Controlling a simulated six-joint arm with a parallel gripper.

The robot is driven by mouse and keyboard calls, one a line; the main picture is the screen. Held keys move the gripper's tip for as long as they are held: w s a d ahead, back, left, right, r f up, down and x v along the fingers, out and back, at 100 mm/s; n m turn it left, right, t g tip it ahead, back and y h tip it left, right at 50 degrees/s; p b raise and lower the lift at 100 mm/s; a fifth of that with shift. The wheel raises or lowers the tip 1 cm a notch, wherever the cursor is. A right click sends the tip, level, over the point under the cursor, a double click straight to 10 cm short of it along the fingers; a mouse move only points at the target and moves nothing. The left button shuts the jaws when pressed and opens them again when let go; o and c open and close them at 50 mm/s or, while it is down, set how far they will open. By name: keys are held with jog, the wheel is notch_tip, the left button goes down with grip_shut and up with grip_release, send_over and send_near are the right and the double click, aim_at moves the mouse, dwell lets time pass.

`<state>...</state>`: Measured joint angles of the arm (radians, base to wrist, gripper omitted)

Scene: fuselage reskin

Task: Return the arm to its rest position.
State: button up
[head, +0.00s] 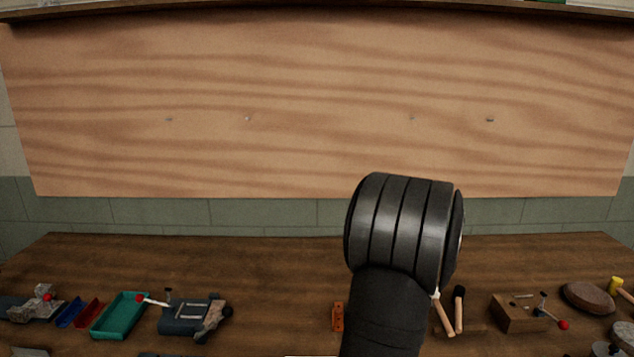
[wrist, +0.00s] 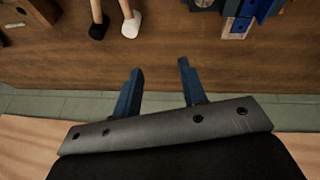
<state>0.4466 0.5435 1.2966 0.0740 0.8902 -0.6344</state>
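My arm (head: 400,240) rises from the bottom of the head view, right of centre, a black ribbed joint in front of the workbench (head: 270,265). My gripper is hidden behind it there. In the wrist view my gripper (wrist: 158,88) shows two blue fingers, spread apart with nothing between them. Beyond the fingertips is bare brown bench top, with tools near its far part. The fingers touch no object that I can see.
A wooden panel (head: 320,100) with several small fasteners spans the wall behind the bench. A teal tray (head: 119,316), a grey vise-like tool (head: 190,316) and small bins stand left. Two mallets (head: 458,310), a wooden block (head: 520,313) and a brown oval pad (head: 588,298) lie right. The bench middle is mostly clear.

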jog(key=w+a+n+y, duration=0.1)
jog(key=a+n, duration=0.2)
jog(key=a, duration=0.8)
jog(key=shift+f, duration=0.25)
dwell(0.9)
